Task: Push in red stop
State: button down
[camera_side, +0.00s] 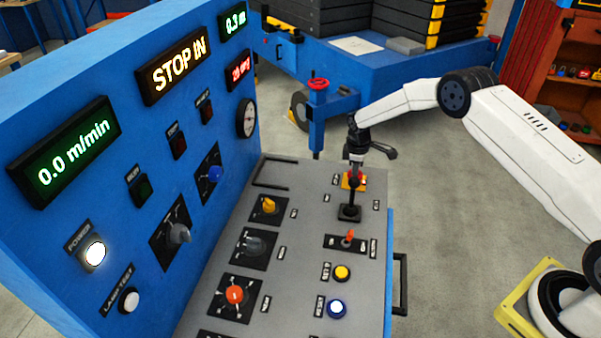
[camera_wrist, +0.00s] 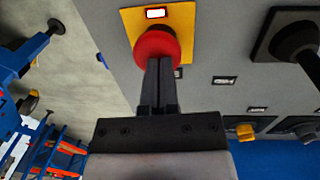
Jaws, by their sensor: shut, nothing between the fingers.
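The red stop is a round red mushroom button on a yellow plate, large at the top of the wrist view (camera_wrist: 155,44). A white label sits on the plate (camera_wrist: 185,22) beyond the button. My gripper (camera_wrist: 158,62) is shut and empty, its fingertips over the near part of the red button. I cannot tell whether they touch it. In the side view my gripper (camera_side: 355,172) points down at the far end of the grey panel, over the yellow plate (camera_side: 347,183), and hides most of the button. The upright display reads "STOP IN" (camera_side: 178,66).
A black joystick (camera_side: 349,212) stands close in front of the stop. The grey panel (camera_side: 300,215) carries several knobs, an orange-red lever (camera_side: 348,237), a yellow button (camera_side: 342,272) and a blue-white button (camera_side: 336,308). The blue upright panel (camera_side: 130,150) rises on the left.

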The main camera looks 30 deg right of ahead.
jog(key=shift+s+f, duration=0.2)
jog(key=shift+f, duration=0.4)
notch_tip(320, 180, up, 15)
jog(key=a, duration=0.1)
jog(key=shift+s+a, duration=0.15)
jog(key=shift+s, duration=0.1)
dwell(0.3)
jog(key=shift+s+r, duration=0.1)
jog(key=shift+r, duration=0.05)
jog(key=s+a+r+m, duration=0.1)
jog(key=s+a+m, duration=0.1)
jog(key=s, duration=0.7)
jog(key=s+a+r+m+t, duration=0.1)
jog(key=s+a+r+m, duration=0.1)
jog(key=s, duration=0.8)
jog(key=s+a+r+m+t+y, duration=0.1)
jog(key=s+a+m, duration=0.3)
jog(key=s, duration=0.6)
jog(key=shift+s+r+m, duration=0.25)
jog(key=shift+r+m, duration=0.15)
jog(key=shift+m, duration=0.1)
